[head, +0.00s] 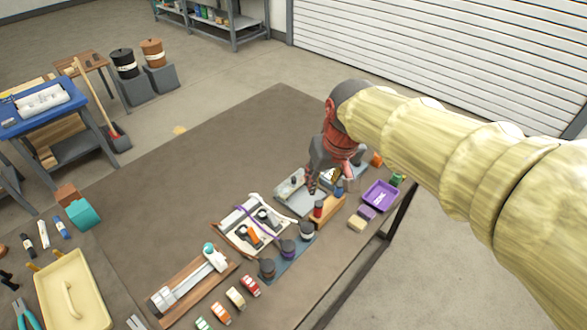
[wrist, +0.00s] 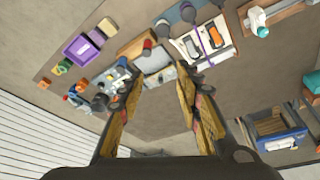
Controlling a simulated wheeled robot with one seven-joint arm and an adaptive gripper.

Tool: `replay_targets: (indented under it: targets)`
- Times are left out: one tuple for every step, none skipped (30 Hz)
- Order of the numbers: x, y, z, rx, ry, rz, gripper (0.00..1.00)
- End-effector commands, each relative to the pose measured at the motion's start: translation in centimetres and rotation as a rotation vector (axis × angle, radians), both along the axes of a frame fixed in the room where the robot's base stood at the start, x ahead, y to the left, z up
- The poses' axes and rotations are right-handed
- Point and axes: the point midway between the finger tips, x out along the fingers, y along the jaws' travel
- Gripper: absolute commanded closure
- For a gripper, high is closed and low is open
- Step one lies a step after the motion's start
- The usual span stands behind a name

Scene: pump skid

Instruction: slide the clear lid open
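A shallow grey tray-like box (head: 293,203) stands on the brown table in the head view. A pale, see-through-looking panel with a small dark knob lies over its upper part; I take this as the clear lid (head: 290,186), though its edges are hard to make out. In the wrist view the grey box (wrist: 158,76) lies between and beyond my fingertips. My gripper (head: 318,180) hangs over the box's right side in the head view. In the wrist view my gripper (wrist: 163,84) has its fingers wide apart with nothing between them. I cannot tell whether a fingertip touches the lid.
A wooden block with a red-topped cylinder (head: 318,209) stands close in front of the box. A purple tray (head: 380,196) is to the right, and a white board with a purple cable (head: 251,226) to the left. The table (head: 215,150) behind is clear.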

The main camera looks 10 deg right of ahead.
Motion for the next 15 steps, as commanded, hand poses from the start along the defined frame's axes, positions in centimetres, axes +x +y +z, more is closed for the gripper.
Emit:
replay_targets:
  targets:
    - [1.7, 0.0, 0.5, -0.002, 0.019, 0.003, 0.66]
    - [2.7, 0.0, 0.5, -0.003, 0.028, 0.005, 0.66]
    - [3.9, 0.0, 0.5, -0.003, 0.038, 0.008, 0.66]
    - [4.8, 0.0, 0.4, -0.004, 0.047, 0.010, 0.66]
    - [5.7, 0.0, 0.3, -0.005, 0.056, 0.012, 0.66]
    - [7.0, 0.0, 0.2, -0.007, 0.066, 0.014, 0.66]
    - [7.9, 0.0, 0.0, -0.007, 0.075, 0.016, 0.66]
    - [8.8, 0.0, -0.2, -0.008, 0.084, 0.018, 0.66]
    - [10.0, 0.0, -0.4, -0.010, 0.094, 0.021, 0.66]
    - [10.8, 0.0, -0.7, -0.010, 0.103, 0.023, 0.66]
    - [11.7, 0.1, -1.0, -0.011, 0.111, 0.024, 0.66]
    - [12.8, 0.1, -1.4, -0.012, 0.122, 0.026, 0.66]
    - [13.7, 0.1, -1.8, -0.013, 0.131, 0.028, 0.66]
    - [14.5, 0.1, -2.2, -0.013, 0.139, 0.030, 0.66]
    - [15.6, 0.1, -2.8, -0.014, 0.150, 0.033, 0.66]
